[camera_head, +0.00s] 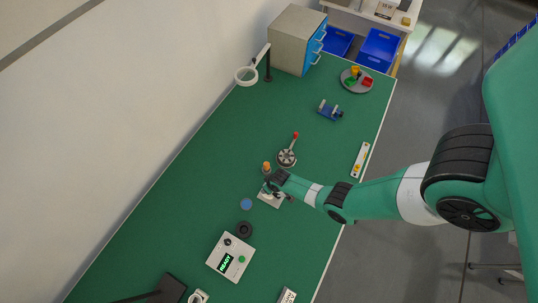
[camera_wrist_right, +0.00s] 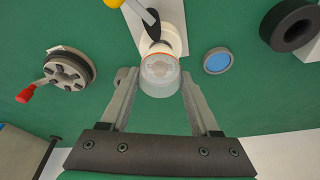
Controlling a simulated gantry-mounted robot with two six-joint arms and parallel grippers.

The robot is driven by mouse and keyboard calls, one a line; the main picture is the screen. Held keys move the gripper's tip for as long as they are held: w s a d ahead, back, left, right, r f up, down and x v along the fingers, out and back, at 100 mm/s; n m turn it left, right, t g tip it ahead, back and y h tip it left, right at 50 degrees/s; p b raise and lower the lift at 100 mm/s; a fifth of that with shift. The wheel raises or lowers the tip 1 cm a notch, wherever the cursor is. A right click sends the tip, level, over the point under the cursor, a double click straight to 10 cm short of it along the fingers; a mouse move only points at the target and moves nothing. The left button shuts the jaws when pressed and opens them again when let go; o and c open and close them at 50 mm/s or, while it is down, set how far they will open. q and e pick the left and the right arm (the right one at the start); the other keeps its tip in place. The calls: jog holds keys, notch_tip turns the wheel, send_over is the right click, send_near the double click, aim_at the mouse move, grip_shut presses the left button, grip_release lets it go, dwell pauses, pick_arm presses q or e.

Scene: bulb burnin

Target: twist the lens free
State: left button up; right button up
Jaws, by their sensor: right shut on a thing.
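The lens (camera_wrist_right: 160,75) is a clear, frosted cup with an orange line around its rim, seen in the right wrist view. It is up against a white round holder (camera_wrist_right: 171,38) on a white plate (camera_wrist_right: 147,14). My right gripper (camera_wrist_right: 158,84) is shut on the lens, one finger on each side. In the head view my right gripper (camera_head: 271,190) is over the white plate (camera_head: 270,199) and mostly hides the lens. I cannot tell whether the lens is turned in its holder. My left gripper is out of view.
A blue disc (camera_head: 246,203) and a black ring (camera_head: 244,229) lie close by. A control box (camera_head: 230,257) reads READY. A round fixture with a red-tipped lever (camera_head: 287,157) and an orange-topped piece (camera_head: 266,168) stand beyond the gripper. Green mat is clear left of these.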

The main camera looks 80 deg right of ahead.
jog(key=shift+n+y, duration=0.3)
jog(key=shift+n, duration=0.6)
jog(key=o, duration=1.4)
jog(key=shift+c, duration=0.2)
jog(key=p+v, duration=0.4)
jog(key=v, duration=0.3)
jog(key=shift+s+r, duration=0.15)
jog(key=shift+r, duration=0.1)
